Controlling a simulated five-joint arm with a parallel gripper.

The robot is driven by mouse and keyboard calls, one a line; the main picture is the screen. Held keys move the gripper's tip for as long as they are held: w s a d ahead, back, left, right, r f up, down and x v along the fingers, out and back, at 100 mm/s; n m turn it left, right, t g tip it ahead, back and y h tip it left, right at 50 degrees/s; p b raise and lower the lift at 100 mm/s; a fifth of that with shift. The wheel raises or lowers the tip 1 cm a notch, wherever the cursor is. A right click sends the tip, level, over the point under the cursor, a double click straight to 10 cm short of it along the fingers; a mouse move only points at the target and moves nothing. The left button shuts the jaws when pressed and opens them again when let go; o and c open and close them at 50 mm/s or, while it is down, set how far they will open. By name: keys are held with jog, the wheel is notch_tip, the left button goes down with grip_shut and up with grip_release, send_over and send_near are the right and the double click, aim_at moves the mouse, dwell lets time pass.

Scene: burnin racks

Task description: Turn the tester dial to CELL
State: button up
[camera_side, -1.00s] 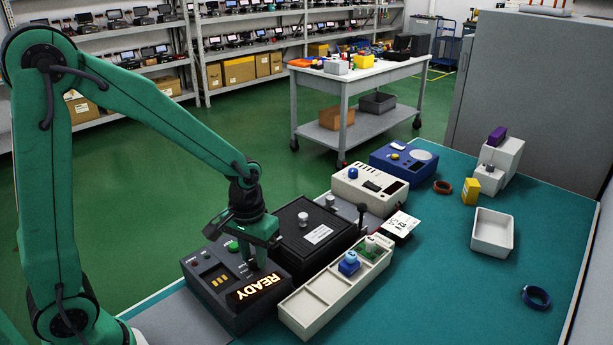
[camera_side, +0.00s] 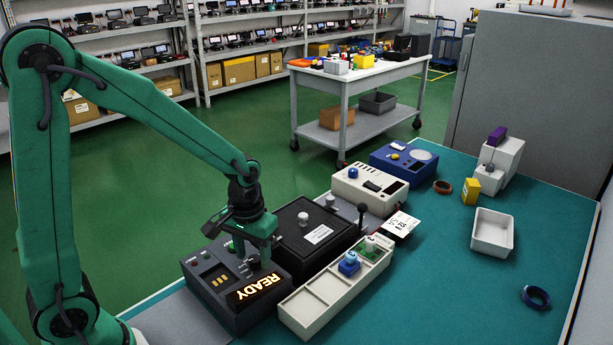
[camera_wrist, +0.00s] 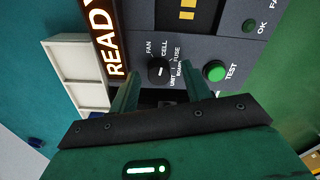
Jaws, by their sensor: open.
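The tester (camera_side: 222,296) is a dark grey box at the front of the bench, with a lit READY display (camera_wrist: 100,40). Its dial (camera_wrist: 158,70) is a small black knob with a short white mark, seen in the wrist view among the labels FAN, CELL, FUSE, BOARD and UNIT. I cannot tell surely which label the mark points to. My gripper (camera_wrist: 160,80) is open, with one finger on each side of the dial and nothing visibly held. In the side view my gripper (camera_side: 254,256) is low over the tester and hides the dial.
A green TEST button (camera_wrist: 214,71) sits close right of the dial in the wrist view, with an OK lamp (camera_wrist: 248,26) beyond. A white compartment tray (camera_side: 308,312) and a black case (camera_side: 290,240) stand close to the tester. The teal bench at right has free room.

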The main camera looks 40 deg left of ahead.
aim_at(252, 259)
notch_tip(252, 259, up, 7)
jog(key=shift+r, duration=0.2)
dwell(0.4)
jog(key=shift+s, duration=0.1)
jog(key=shift+s+a+r, duration=0.1)
jog(key=shift+s+r, duration=0.1)
jog(key=shift+r, duration=0.2)
jog(key=s+a+r+m+t, duration=0.1)
jog(key=s+r+m+t, duration=0.2)
jog(key=s+r+t, duration=0.2)
jog(key=shift+s+r, duration=1.7)
jog(key=shift+s, duration=1.05)
